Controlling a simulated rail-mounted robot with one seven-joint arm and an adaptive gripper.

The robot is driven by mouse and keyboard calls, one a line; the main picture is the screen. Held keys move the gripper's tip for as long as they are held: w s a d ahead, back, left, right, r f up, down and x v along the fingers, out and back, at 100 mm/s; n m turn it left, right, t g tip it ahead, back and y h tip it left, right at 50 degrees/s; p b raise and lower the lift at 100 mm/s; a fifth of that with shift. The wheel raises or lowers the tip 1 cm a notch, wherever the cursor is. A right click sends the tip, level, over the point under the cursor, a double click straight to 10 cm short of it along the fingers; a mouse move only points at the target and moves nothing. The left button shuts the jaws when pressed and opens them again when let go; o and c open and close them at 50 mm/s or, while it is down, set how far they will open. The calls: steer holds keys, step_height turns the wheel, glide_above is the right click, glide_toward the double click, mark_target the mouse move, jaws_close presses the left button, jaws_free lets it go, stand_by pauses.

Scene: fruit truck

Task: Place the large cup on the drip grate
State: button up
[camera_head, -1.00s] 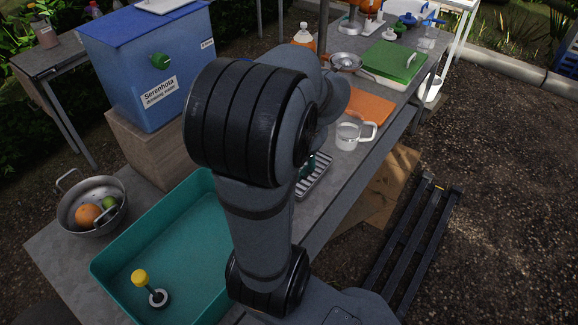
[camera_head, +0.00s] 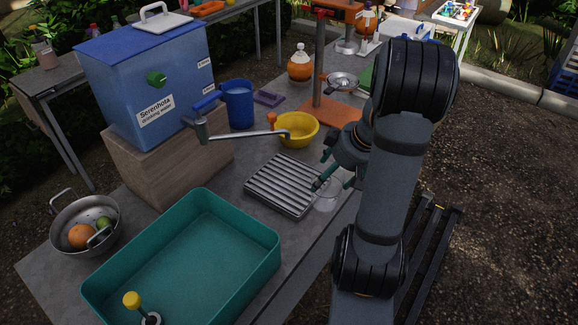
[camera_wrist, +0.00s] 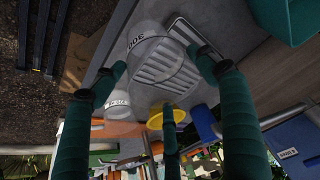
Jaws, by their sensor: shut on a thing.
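The large cup (camera_head: 328,196) is clear, and "300" shows on it in the wrist view (camera_wrist: 143,38). My gripper (camera_head: 325,181) is shut on it; in the wrist view my gripper's green fingers (camera_wrist: 160,63) are around it. The drip grate (camera_head: 281,184) is a slatted metal tray on the counter. The cup is at the grate's right end, near the counter's front edge. In the wrist view the cup overlaps the grate (camera_wrist: 190,33). I cannot tell whether the cup touches the counter or the grate's edge. No cup stands on the grate's visible slats.
A tap (camera_head: 235,135) from the blue water box (camera_head: 150,75) reaches toward the grate. A yellow bowl (camera_head: 298,130) and blue jug (camera_head: 238,105) stand behind it. A teal tub (camera_head: 258,262) lies in front left. Another labelled cup (camera_wrist: 117,103) shows in the wrist view.

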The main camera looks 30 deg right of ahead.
steer(key=w+a+f+p, duration=0.1)
steer(key=w+a+p, duration=0.1)
steer(key=w, duration=0.5)
steer(key=w+a+f+p, duration=0.2)
steer(key=w+p, duration=0.3)
steer(key=w, duration=0.3)
steer(key=shift+a+f, duration=0.15)
steer(key=shift+f, duration=0.1)
steer(key=shift+w+f, duration=0.1)
steer(key=o, duration=1.1)
steer(key=shift+c, duration=0.2)
steer(key=p+v, duration=0.1)
steer(key=v, duration=1.1)
